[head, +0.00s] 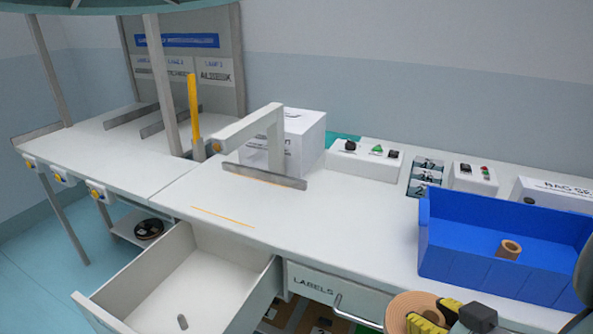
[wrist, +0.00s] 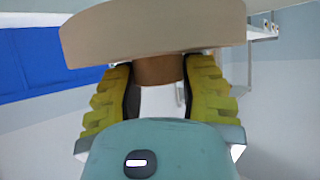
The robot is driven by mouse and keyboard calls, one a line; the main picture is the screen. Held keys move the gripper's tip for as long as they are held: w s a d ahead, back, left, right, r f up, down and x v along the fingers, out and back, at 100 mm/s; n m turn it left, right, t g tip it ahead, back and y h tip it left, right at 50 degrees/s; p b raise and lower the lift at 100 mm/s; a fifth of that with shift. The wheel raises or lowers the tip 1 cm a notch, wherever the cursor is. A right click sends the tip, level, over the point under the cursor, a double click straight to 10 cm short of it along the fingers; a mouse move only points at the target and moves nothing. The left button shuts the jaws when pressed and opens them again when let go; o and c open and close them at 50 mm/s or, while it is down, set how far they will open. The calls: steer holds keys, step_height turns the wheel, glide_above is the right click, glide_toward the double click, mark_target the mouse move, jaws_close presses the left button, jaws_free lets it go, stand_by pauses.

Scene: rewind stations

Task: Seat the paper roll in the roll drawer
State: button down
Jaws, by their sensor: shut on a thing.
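The paper roll (head: 403,308) is a tan disc at the bottom right of the head view, in front of the worktop edge. It also fills the top of the wrist view (wrist: 150,35), with a darker brown core (wrist: 158,70) below it. My gripper (head: 438,318) has yellow ribbed fingers, which in the wrist view (wrist: 160,88) close around the core from both sides. An open white drawer (head: 217,297) lies left of the roll, with a short grey peg (head: 182,321) standing on its floor. The roll is outside this drawer.
A drawer front marked LABELS (head: 315,285) with a bar handle (head: 352,312) is between the open drawer and the roll. A blue bin (head: 490,255) with a brown core (head: 509,249) stands on the worktop (head: 350,215). A grey bracket (head: 245,130) rises behind the open drawer.

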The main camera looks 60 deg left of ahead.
steer(key=shift+w+d+r+m+t+p, duration=0.15)
steer(key=shift+d+p, duration=0.1)
steer(key=shift+d, duration=0.2)
steer(key=shift+w+d+r+m+t+p, duration=0.15)
steer(key=shift+d+p, duration=0.1)
steer(key=shift+d, duration=0.2)
steer(key=w+d+r+m+t+h+p, duration=0.3)
steer(key=w+d+r+m+t+p, duration=0.1)
steer(key=w, duration=0.3)
steer(key=w+d+r+m+t+h+p, duration=0.25)
steer(key=w+d+m+p, duration=0.2)
steer(key=w, duration=0.25)
steer(key=w+d+r+m+t+h+p, duration=0.1)
steer(key=w+d+r+m+h+p, duration=0.25)
steer(key=r, duration=0.35)
steer(key=w+d+r+m+t+h+p, duration=0.2)
steer(key=w+r+m+h+p, duration=0.1)
steer(key=w+r, duration=0.3)
step_height(320, 180, up, 38)
steer(key=p, duration=3.7)
steer(key=shift+s+r, duration=0.25)
steer(key=shift+s, duration=0.15)
steer(key=shift+f+g, duration=0.1)
steer(key=shift+g, duration=0.15)
